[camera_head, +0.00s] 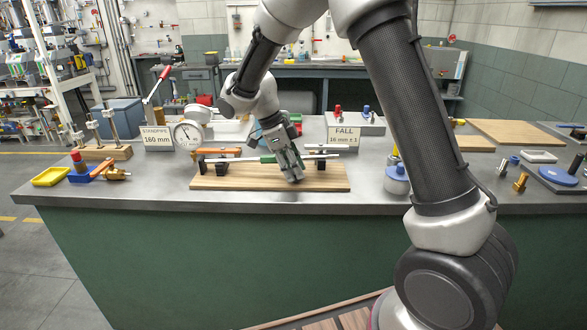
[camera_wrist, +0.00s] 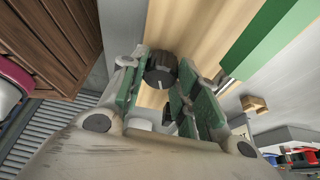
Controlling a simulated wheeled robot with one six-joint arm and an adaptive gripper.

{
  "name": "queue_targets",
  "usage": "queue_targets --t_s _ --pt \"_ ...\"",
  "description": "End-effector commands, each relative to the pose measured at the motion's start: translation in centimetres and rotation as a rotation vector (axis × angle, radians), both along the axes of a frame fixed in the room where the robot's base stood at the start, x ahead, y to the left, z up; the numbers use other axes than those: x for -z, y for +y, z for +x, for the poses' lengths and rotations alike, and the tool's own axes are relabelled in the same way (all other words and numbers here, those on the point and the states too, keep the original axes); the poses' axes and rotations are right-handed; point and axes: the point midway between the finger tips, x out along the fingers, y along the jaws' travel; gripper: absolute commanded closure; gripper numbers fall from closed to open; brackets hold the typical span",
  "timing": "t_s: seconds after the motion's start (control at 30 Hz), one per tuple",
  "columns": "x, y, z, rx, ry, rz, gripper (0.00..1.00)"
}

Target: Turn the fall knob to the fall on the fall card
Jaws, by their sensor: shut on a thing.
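My gripper (camera_head: 294,178) reaches down onto the front right part of a wooden board (camera_head: 225,182) on the bench. In the wrist view, the green-padded fingers of my gripper (camera_wrist: 164,72) are closed on both sides of a dark round knob (camera_wrist: 160,78) with a white mark on its face. The fall card (camera_head: 343,137) stands behind the board and reads "FALL 16 mm ± 1". A round dial gauge (camera_head: 188,135) stands behind the board at the left.
Another card (camera_head: 157,138) reads 160 mm. A rod on black supports (camera_head: 221,168) runs along the board. A blue-and-white pot (camera_head: 397,181) stands right. The bench front near the board is clear.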

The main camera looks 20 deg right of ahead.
Motion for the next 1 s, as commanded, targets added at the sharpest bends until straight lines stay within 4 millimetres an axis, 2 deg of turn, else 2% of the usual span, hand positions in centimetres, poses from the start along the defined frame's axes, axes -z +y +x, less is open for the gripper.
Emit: queue_targets --t_s 0.23,0.67,0.7,0.73,1.0 --pt "0.0 -0.01 0.05 0.06 0.0 0.0 0.93" --pt "0.0 -0.03 0.04 0.069 0.0 0.0 0.93" --pt "0.0 -0.03 0.05 0.069 0.0 0.0 0.67" --pt "0.0 -0.03 0.05 0.069 0.0 0.0 0.62" --pt "0.0 -0.03 0.04 0.068 0.0 0.0 0.6"
